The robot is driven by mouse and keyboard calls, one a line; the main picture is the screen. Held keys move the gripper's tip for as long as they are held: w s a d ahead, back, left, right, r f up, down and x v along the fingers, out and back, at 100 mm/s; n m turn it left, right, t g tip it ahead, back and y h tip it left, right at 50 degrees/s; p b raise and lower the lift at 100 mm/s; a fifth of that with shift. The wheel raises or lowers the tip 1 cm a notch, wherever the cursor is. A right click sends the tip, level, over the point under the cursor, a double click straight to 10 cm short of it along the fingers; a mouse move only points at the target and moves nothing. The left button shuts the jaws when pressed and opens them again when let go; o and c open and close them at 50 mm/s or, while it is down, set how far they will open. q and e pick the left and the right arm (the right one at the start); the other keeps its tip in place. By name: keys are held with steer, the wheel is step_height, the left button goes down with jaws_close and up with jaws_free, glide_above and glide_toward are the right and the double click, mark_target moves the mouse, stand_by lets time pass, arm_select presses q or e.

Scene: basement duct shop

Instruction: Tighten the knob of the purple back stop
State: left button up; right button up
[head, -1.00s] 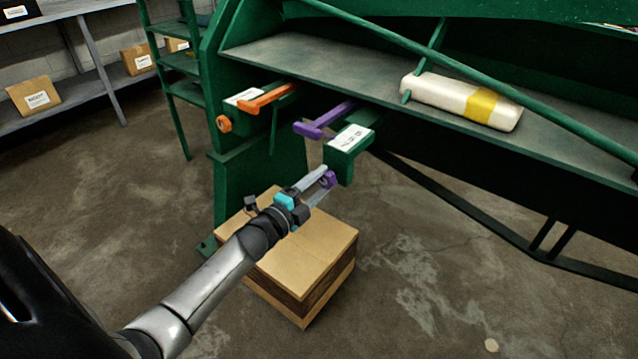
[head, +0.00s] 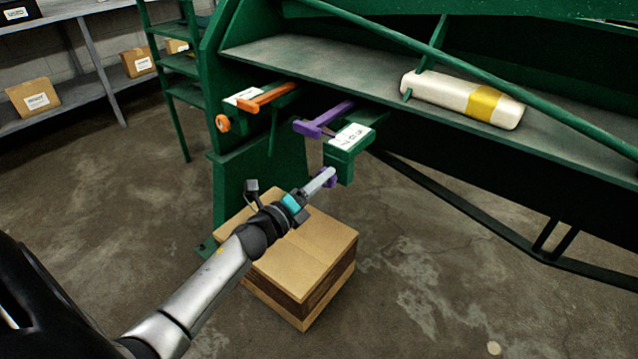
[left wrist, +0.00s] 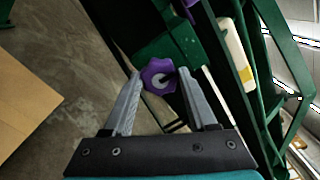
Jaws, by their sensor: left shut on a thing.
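The purple back stop (head: 331,117) is a T-shaped bar on the green machine's front edge. Beside it is a green block (head: 342,163) with a white label. Its lobed purple knob (left wrist: 148,80) sits at the block's lower front, and a bit of it shows in the head view (head: 331,182), mostly hidden by a finger. My left gripper (head: 324,180) is shut on the knob, its fingers on either side of it in the left wrist view (left wrist: 160,74). My right gripper is out of view.
An orange stop (head: 268,97) with an orange knob (head: 223,123) is to the left. A cardboard box (head: 310,247) stands on the floor below my left gripper. A white roll with a yellow band (head: 460,98) lies on the machine bed (head: 330,65).

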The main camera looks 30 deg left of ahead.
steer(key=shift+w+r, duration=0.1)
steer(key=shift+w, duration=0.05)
arm_select(q)
steer(key=o, duration=1.4)
steer(key=shift+c, duration=0.2)
steer(key=shift+s, duration=0.1)
steer(key=s+a+p, duration=0.1)
steer(key=s+p, duration=0.1)
steer(key=s, duration=1.3)
steer(key=shift+p, duration=0.4)
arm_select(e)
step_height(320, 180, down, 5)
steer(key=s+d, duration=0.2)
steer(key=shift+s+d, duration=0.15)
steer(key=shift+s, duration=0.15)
arm_select(q)
steer(key=shift+a, duration=0.1)
